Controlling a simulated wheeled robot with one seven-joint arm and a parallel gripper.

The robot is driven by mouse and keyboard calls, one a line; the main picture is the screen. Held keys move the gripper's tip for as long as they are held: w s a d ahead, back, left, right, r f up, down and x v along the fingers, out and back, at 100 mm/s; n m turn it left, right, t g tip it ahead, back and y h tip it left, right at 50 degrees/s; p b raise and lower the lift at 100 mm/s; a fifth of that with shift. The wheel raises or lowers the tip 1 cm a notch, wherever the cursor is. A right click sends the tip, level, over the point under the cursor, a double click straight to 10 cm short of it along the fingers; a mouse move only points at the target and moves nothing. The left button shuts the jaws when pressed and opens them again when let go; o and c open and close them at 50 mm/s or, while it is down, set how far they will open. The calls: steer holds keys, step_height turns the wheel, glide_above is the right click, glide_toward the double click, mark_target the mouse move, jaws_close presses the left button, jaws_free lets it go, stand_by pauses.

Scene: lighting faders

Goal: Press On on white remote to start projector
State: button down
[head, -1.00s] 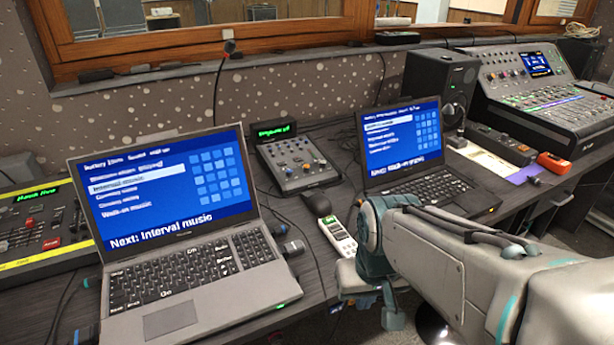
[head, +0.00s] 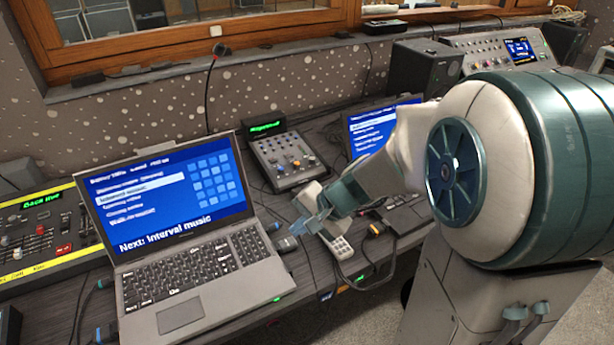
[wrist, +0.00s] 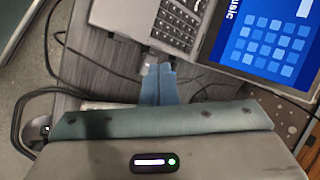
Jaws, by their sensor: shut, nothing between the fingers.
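The white remote (head: 338,247) lies on the dark desk between the two laptops in the head view. My gripper and wrist cover part of it, and its button labels are too small to read. My gripper (head: 300,229) is shut and empty. Its blue fingertips appear just left of the remote, above the desk near the left laptop's right edge; I cannot tell their exact height. In the wrist view the shut fingers (wrist: 158,84) point toward the laptop. The remote cannot be made out clearly there. No projector is identifiable.
The left laptop (head: 190,262) and right laptop (head: 372,130) flank the remote. A small fader console (head: 287,158) stands behind it. A lighting desk (head: 40,235) is at far left.

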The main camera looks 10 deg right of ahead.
steer(key=w+d+m+t+h+p, duration=0.1)
steer(key=w+d+m+t+p, duration=0.1)
steer(key=w+d+m+p, duration=0.2)
steer(key=w+d+m+t+p, duration=0.2)
steer(key=w+d+m+p, duration=0.2)
steer(key=w+m, duration=0.5)
steer(key=shift+h+p, duration=0.4)
steer(key=shift+p, duration=0.2)
steer(key=shift+w, duration=0.1)
step_height(320, 180, down, 7)
steer(key=b, duration=0.4)
steer(key=shift+f+b, duration=0.1)
steer(key=shift+b, duration=0.2)
steer(key=shift+f+b, duration=0.8)
steer(key=shift+b, duration=0.25)
steer(key=shift+f, duration=0.1)
steer(key=shift+f+b, duration=0.35)
steer(key=shift+b, duration=0.35)
